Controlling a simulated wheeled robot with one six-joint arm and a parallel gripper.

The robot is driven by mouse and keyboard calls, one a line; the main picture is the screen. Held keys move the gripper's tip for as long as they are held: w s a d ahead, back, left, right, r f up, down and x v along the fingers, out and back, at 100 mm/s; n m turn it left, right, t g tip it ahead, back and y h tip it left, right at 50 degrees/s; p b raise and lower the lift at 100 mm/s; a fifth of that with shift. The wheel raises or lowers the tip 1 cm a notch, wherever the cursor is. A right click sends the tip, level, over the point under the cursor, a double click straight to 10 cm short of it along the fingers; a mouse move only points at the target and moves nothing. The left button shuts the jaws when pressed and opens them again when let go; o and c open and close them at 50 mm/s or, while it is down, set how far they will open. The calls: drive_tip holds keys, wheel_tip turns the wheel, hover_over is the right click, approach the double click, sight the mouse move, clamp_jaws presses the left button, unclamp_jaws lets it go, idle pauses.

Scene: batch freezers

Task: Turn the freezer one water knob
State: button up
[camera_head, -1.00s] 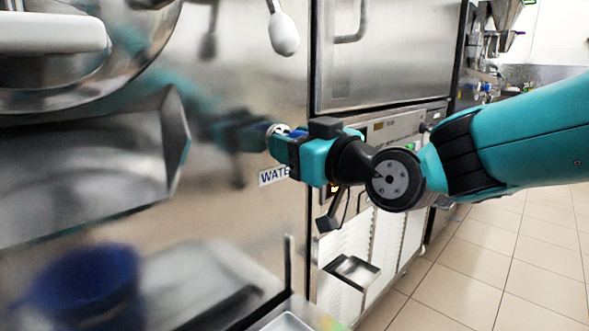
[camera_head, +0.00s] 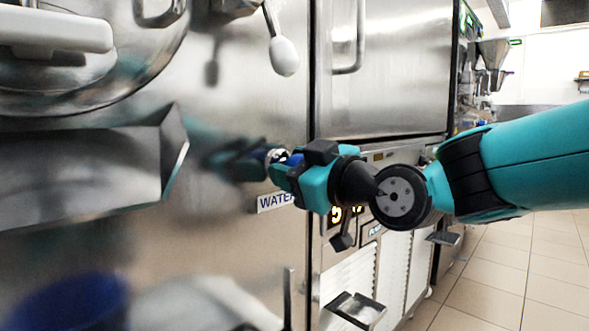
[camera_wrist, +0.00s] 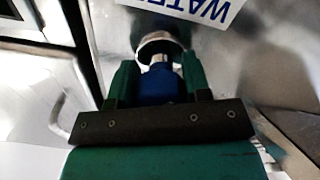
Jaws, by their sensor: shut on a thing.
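The water knob is blue (camera_wrist: 158,86) and sits between the two fingers of my gripper (camera_wrist: 158,80) in the wrist view, with a round metal collar (camera_wrist: 158,44) behind it. My gripper is shut on the knob. In the head view my gripper (camera_head: 278,163) reaches the steel freezer front (camera_head: 240,90), and its fingers and body hide most of the knob. A white label reading "WATER" (camera_head: 272,202) is on the panel just below the gripper. The label also shows upside down at the top of the wrist view (camera_wrist: 208,8).
A white-ended lever (camera_head: 285,58) hangs above the gripper. A steel chute (camera_head: 90,165) juts out at the left. Tiled floor (camera_head: 490,265) is open at the right.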

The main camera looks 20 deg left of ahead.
drive_tip(key=o, duration=0.9)
drive_tip(key=v, duration=1.7)
drive_tip(key=shift+s+d, duration=0.15)
drive_tip(key=shift+d, duration=0.05)
